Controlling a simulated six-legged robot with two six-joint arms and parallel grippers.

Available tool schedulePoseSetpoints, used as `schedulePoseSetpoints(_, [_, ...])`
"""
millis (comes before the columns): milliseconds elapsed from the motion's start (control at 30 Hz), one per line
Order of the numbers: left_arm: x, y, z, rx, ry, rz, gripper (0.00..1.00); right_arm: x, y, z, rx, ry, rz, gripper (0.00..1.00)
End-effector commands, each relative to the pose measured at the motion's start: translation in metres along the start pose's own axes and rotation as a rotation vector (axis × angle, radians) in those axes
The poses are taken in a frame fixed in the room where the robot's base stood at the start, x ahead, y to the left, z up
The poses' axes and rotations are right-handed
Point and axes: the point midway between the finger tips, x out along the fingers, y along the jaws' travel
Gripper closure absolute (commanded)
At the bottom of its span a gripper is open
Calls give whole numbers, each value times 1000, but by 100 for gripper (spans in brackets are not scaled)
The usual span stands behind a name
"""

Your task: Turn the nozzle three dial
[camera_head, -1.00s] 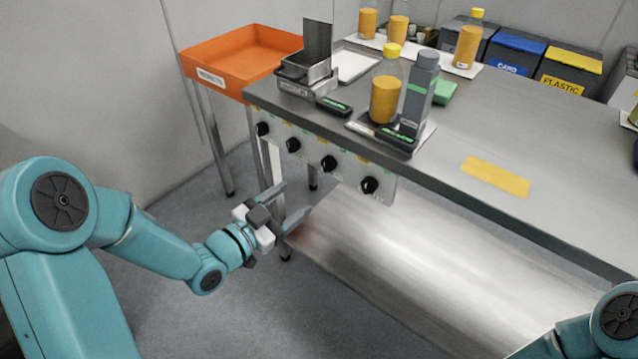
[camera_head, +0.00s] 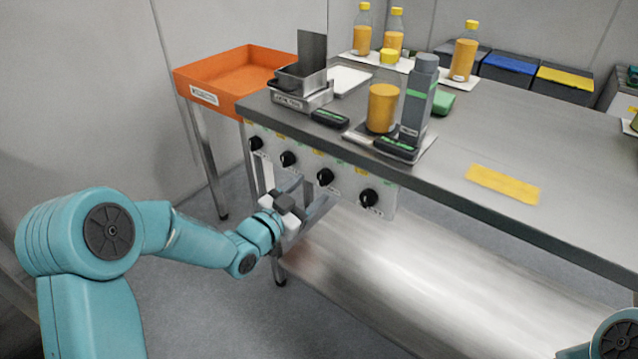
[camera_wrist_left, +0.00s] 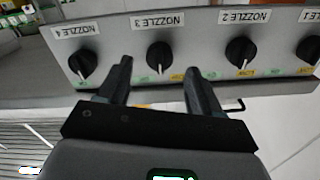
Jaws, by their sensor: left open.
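The nozzle three dial (camera_head: 325,177) is a black knob on the pale panel under the bench's front edge, third from the left in the head view. In the left wrist view the picture is upside down, and the dial (camera_wrist_left: 159,57) sits under its "NOZZLE 3" label (camera_wrist_left: 158,20). My left gripper (camera_head: 314,194) is open and empty, just in front of and below the panel. In the wrist view its two fingertips (camera_wrist_left: 158,68) lie to either side of the dial, apart from it. My right gripper is out of view.
Nozzle four (camera_wrist_left: 84,64) and nozzle two (camera_wrist_left: 240,51) dials flank it closely. A lower shelf (camera_head: 400,270) lies below. An orange tray (camera_head: 215,83) stands at left.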

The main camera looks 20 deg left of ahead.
Motion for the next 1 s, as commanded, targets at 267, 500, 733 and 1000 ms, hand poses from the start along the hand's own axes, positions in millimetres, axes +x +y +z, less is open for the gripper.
schedulePoseSetpoints(267, [40,0,1,0,0,0,35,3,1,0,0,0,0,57])
schedulePoseSetpoints(500, [46,0,0,-1,-1,-1,35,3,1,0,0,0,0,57])
schedulePoseSetpoints(733, [46,0,0,0,-1,0,71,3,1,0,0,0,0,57])
schedulePoseSetpoints(1000, [46,0,1,-7,-1,0,92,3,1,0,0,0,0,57])
